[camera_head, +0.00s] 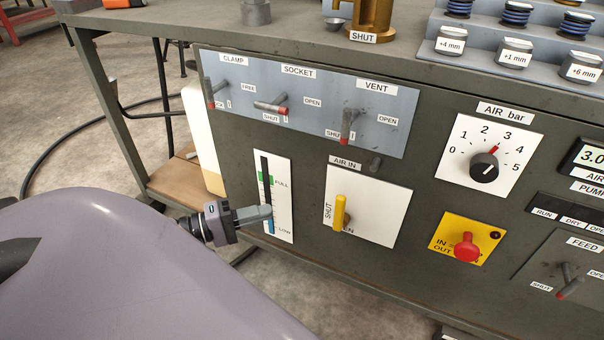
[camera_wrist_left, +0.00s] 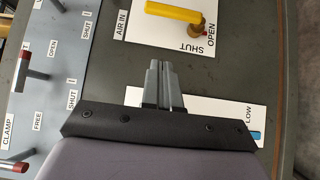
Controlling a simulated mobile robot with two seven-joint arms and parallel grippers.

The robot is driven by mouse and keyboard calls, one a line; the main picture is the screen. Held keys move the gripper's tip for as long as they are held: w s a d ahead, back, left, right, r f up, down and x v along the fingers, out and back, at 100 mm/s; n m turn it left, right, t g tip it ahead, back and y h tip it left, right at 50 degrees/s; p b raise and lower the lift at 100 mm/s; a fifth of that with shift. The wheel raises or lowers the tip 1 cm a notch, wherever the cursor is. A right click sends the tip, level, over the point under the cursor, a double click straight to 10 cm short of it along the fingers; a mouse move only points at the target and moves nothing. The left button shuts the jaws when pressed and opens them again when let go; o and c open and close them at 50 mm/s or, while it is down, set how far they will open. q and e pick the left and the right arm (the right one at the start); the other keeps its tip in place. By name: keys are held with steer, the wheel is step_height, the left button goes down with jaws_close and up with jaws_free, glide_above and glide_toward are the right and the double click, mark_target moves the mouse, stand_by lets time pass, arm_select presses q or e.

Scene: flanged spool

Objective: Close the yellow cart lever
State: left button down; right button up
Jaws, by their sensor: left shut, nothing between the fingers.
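The yellow lever (camera_head: 340,212) is on the white AIR IN plate (camera_head: 375,212) on the cart's front. It stands roughly upright in the head view, beside the word SHUT, with its lower end partly over the word OPEN. In the left wrist view the yellow lever (camera_wrist_left: 172,12) lies across the top, with a brown pivot near its right end. My left gripper (camera_head: 268,212) is shut and empty, in front of the level gauge plate, left of the lever and apart from it. Its fingers (camera_wrist_left: 160,75) also show in the wrist view. My right gripper is not in view.
The level gauge (camera_head: 283,220) is behind my left gripper. Above is a blue-grey panel (camera_head: 385,100) with CLAMP, SOCKET and VENT levers. A red knob (camera_head: 466,247) and an air dial (camera_head: 485,167) are to the right.

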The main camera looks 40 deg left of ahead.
mark_target(342, 211)
arm_select(q)
steer(key=w+d+b, duration=0.1)
steer(key=w+d, duration=0.8)
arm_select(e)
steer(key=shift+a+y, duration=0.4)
arm_select(q)
steer(key=shift+r, duration=0.1)
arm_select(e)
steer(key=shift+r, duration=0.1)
